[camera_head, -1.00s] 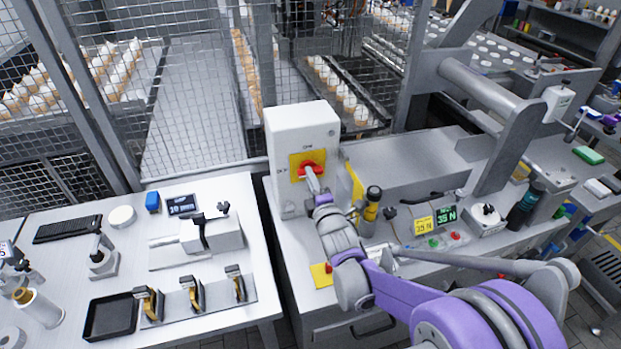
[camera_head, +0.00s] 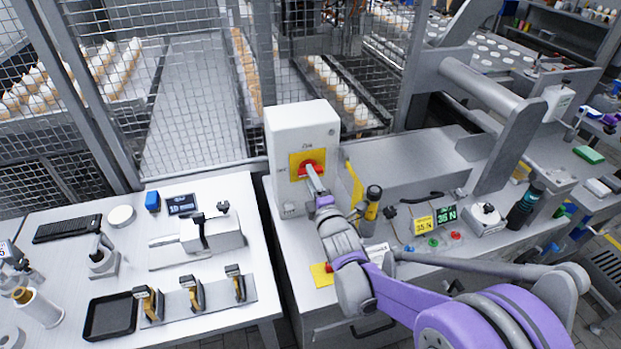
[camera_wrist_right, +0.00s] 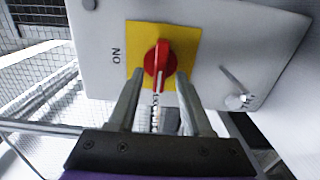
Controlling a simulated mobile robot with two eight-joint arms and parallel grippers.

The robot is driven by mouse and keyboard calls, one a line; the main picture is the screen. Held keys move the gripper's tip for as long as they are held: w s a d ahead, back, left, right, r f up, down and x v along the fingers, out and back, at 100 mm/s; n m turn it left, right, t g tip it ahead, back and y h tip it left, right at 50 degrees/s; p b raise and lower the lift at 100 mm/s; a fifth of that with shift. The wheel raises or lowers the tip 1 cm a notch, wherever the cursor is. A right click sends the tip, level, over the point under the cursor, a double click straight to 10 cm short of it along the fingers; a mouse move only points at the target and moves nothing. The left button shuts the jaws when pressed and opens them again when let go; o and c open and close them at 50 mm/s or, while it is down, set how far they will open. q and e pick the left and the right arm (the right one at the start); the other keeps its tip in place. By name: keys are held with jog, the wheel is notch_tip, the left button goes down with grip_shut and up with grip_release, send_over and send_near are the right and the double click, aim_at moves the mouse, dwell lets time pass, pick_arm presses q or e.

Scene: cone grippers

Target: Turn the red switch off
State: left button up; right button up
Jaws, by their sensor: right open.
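The red switch (camera_head: 312,165) is a rotary handle on a yellow plate (camera_head: 295,158), on the front of a white box (camera_head: 300,125). In the head view, ON is marked above the plate and OFF to its left. In the right wrist view, the red handle (camera_wrist_right: 158,65) stands upright in the picture, with ON at its left; the OFF mark is not seen there. My right gripper (camera_head: 314,178) is in front of the switch. Its two fingers (camera_wrist_right: 160,95) are apart, one on each side of the handle; contact is unclear. My left gripper is not in view.
A yellow-and-black bottle-like tool (camera_head: 370,208) stands right of my right gripper. Small displays (camera_head: 435,218) and buttons lie further right on the bench. A white table (camera_head: 215,320) with fixtures is at the left. Wire mesh (camera_head: 200,90) rises behind.

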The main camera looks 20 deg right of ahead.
jog(key=s, duration=1)
jog(key=shift+d+b, duration=0.15)
jog(key=shift+b, duration=0.15)
